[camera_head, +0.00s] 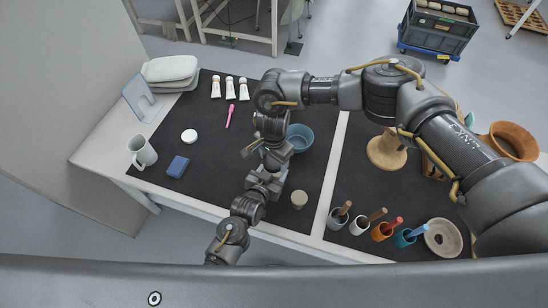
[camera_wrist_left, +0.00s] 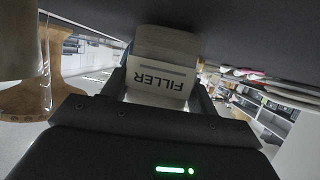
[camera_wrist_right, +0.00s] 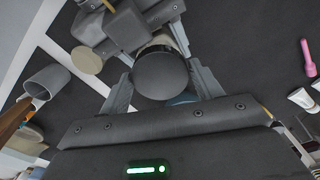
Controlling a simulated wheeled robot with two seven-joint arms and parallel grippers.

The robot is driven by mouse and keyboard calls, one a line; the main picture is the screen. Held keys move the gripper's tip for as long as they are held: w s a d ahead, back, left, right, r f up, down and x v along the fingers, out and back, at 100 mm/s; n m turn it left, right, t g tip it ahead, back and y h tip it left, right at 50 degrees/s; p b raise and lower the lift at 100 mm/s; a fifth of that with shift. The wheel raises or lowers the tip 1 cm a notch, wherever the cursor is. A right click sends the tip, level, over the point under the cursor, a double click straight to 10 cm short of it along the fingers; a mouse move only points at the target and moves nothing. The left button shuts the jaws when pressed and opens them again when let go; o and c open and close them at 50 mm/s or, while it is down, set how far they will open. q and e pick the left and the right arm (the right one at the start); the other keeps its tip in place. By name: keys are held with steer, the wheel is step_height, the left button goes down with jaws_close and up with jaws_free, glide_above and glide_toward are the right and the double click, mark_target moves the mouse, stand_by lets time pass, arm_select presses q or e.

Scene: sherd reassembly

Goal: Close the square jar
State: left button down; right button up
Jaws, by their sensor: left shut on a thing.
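The square jar shows in the left wrist view as a pale block (camera_wrist_left: 163,78) with a FILLER label, upside down in the picture. My left gripper (camera_wrist_left: 163,92) is shut on it, one finger at each side. In the right wrist view a dark round lid (camera_wrist_right: 162,76) lies between the fingers of my right gripper (camera_wrist_right: 163,72). These fingers look spread and slightly apart from the lid. A pale rim shows behind the lid; I cannot tell whether the lid is seated. In the head view my right gripper (camera_head: 271,152) and left gripper (camera_head: 267,180) meet and hide the jar.
A blue bowl (camera_head: 300,138) stands close right of the grippers. A beige round tub (camera_head: 299,199) stands near the front edge. Cups with handled tools (camera_head: 383,231) stand to the right. The mat between is clear.

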steer(key=c, duration=0.7)
steer(key=m, duration=0.6)
steer(key=shift+m, duration=0.3)
steer(key=o, duration=1.1)
steer(key=shift+r, duration=0.1)
